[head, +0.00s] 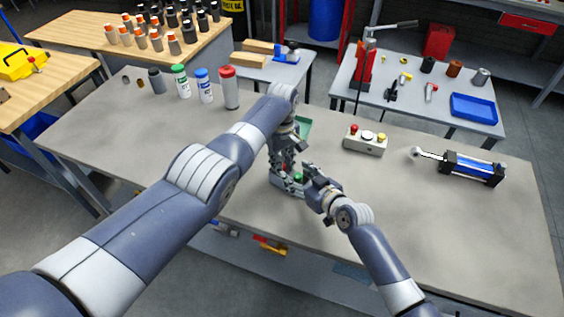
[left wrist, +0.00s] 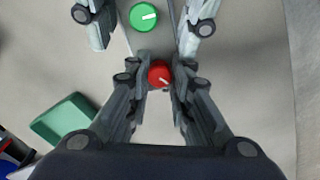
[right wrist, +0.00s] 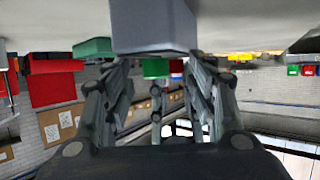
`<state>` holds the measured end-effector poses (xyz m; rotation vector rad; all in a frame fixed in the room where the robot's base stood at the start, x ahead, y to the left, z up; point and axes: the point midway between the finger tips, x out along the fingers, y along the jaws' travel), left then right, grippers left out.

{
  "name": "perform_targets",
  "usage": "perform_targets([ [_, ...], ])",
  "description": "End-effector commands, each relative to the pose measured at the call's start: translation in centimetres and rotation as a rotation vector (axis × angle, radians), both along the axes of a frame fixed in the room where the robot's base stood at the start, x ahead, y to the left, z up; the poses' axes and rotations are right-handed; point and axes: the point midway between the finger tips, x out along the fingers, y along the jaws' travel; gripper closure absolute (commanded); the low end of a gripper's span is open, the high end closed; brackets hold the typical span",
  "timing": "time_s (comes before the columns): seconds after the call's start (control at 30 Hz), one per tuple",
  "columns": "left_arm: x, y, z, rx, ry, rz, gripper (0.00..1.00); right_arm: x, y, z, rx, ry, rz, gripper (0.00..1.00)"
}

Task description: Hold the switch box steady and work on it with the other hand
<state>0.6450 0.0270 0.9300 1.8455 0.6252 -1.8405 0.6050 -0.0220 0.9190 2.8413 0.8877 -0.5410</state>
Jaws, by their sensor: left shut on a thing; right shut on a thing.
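The grey switch box (head: 288,190) lies near the table's front edge, partly hidden by both grippers. It carries a green knob (left wrist: 144,16) and a red knob (left wrist: 160,75). My left gripper (left wrist: 158,80) reaches down from above and is shut on the red knob. My right gripper (head: 308,181) comes in from the right, its fingers on both sides of the box at the green knob's end. The right wrist view shows the box (right wrist: 155,28) between these fingers, with the green knob (right wrist: 156,67) visible.
A green tray (head: 303,127) lies behind the grippers. A beige button box (head: 364,147) and a blue cylinder (head: 474,168) lie to the right. Red (head: 229,88), blue (head: 204,86) and green-capped (head: 181,82) containers stand at the back left. The table's right front is clear.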

Motion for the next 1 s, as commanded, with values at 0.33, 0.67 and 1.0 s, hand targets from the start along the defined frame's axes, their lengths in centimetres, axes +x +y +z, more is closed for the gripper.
perform_targets([
  [0.33,-0.1,0.4,-0.2,0.008,0.004,0.005,1.0,-0.6,-0.4,-1.5,-0.01,0.031,-0.001,0.91],
  [0.67,0.0,0.2,-0.1,0.005,0.002,0.003,0.59,-0.6,-0.3,-1.5,-0.011,0.03,0.001,0.91],
  [1.0,0.0,0.1,0.9,0.001,0.0,0.002,0.59,-0.6,-0.3,-1.5,-0.012,0.029,0.001,0.91],
])
